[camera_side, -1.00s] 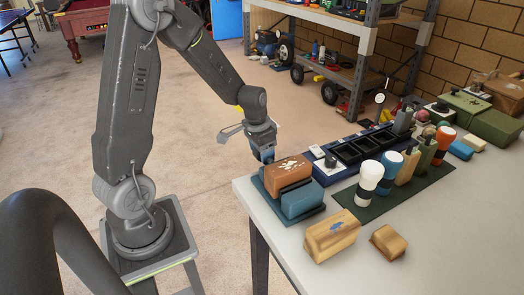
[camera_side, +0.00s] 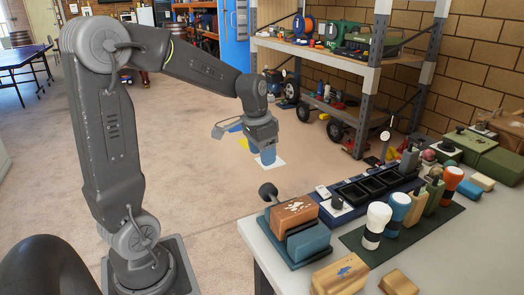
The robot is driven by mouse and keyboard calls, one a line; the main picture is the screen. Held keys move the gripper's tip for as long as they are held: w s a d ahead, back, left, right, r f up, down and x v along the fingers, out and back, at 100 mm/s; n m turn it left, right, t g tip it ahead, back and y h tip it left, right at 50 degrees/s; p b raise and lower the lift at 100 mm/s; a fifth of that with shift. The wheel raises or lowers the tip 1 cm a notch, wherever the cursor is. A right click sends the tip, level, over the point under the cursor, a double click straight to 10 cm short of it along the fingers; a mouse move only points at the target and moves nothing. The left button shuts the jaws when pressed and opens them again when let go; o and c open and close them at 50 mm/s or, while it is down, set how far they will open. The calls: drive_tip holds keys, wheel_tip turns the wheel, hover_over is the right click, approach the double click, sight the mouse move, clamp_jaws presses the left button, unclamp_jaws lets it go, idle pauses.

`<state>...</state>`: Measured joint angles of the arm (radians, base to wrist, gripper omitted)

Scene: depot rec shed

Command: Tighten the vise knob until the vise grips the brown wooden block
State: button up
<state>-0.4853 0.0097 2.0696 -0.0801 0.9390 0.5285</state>
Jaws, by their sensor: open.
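The vise (camera_side: 308,242) is blue and sits at the near left corner of the table. The brown wooden block (camera_side: 294,213), with pale marks on top, sits in it behind the front blue jaw. I cannot tell whether the jaws press on the block. The dark round vise knob (camera_side: 268,190) sticks out at the vise's far left side. My gripper (camera_side: 266,158) points down, with blue fingertips, above the knob and apart from it. It is open, and nothing shows in it.
Right of the vise stand a dark compartment tray (camera_side: 372,184) and several upright handled tools on a green mat (camera_side: 432,222). Light wooden blocks (camera_side: 340,276) lie at the front. Shelving (camera_side: 360,75) stands behind. The floor left of the table is clear.

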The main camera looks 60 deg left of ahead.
sight(267, 185)
drive_tip(key=shift+r, duration=0.1)
drive_tip(key=shift+g, duration=0.8)
drive_tip(key=f, duration=0.4)
drive_tip(key=w+f, duration=0.1)
drive_tip(key=f, duration=0.4)
drive_tip(key=w+f, duration=0.1)
drive_tip(key=f, duration=0.3)
drive_tip(key=shift+f, duration=0.35)
drive_tip(key=shift+c, duration=0.4)
drive_tip(key=c, duration=0.9)
drive_tip(key=shift+o, duration=0.2)
drive_tip(key=shift+t, duration=0.8)
